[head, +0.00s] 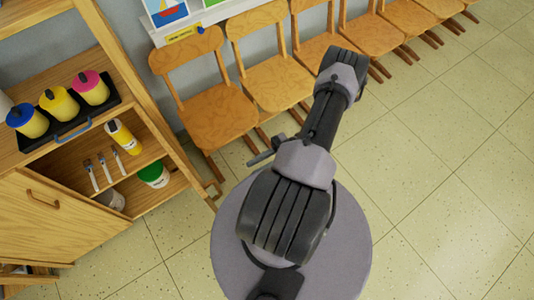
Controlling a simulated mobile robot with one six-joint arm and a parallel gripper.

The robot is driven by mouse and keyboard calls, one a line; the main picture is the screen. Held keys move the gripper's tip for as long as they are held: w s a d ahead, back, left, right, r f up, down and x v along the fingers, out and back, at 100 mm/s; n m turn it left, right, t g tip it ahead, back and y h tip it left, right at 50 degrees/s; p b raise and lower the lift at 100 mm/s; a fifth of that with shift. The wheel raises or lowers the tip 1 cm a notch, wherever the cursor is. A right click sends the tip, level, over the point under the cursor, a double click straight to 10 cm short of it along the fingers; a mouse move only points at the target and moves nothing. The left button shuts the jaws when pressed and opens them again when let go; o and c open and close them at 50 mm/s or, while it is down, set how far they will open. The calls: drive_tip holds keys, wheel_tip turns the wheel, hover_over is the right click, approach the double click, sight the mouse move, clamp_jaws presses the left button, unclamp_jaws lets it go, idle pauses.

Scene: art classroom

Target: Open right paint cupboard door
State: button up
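The wooden paint cupboard (60,165) stands at the left of the head view. Its left door (40,225) is closed and has a curved handle. The right compartment is uncovered. The right door (180,160) seems to stand swung out, seen nearly edge-on, with its handle (213,190) near its outer end. What looks like my gripper (261,152) shows as a small dark shape to the right of that handle, apart from it in the picture. My arm hides part of the gripper, and its fingers are too small to read.
A black tray (66,124) with blue, yellow and pink-lidded pots sits on the cupboard top. Inside are a yellow bottle (123,137), brushes (104,168) and a green-lidded pot (154,174). Wooden chairs (205,105) line the wall. The tiled floor (450,210) at right is clear.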

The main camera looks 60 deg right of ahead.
drive_tip(key=v, duration=0.3)
drive_tip(key=shift+s+d, duration=0.15)
drive_tip(key=shift+d, duration=0.05)
drive_tip(key=w+a+r+n+g+h, duration=0.35)
drive_tip(key=w+r+n+g, duration=0.2)
drive_tip(key=r+n, duration=0.75)
drive_tip(key=w+a+r+n+g+h, duration=0.3)
drive_tip(key=w+r+n+g+h, duration=0.3)
drive_tip(key=r+n, duration=0.7)
drive_tip(key=s+a+r+n+t+h, duration=0.1)
drive_tip(key=a+r+n+t, duration=0.3)
drive_tip(key=a+n, duration=0.5)
drive_tip(key=s+a+r+n+t+h, duration=0.2)
drive_tip(key=a+r+n, duration=0.5)
drive_tip(key=n, duration=1.4)
drive_tip(key=shift+a+t+h, duration=0.55)
drive_tip(key=shift+a+t, duration=0.35)
drive_tip(key=shift+t, duration=0.25)
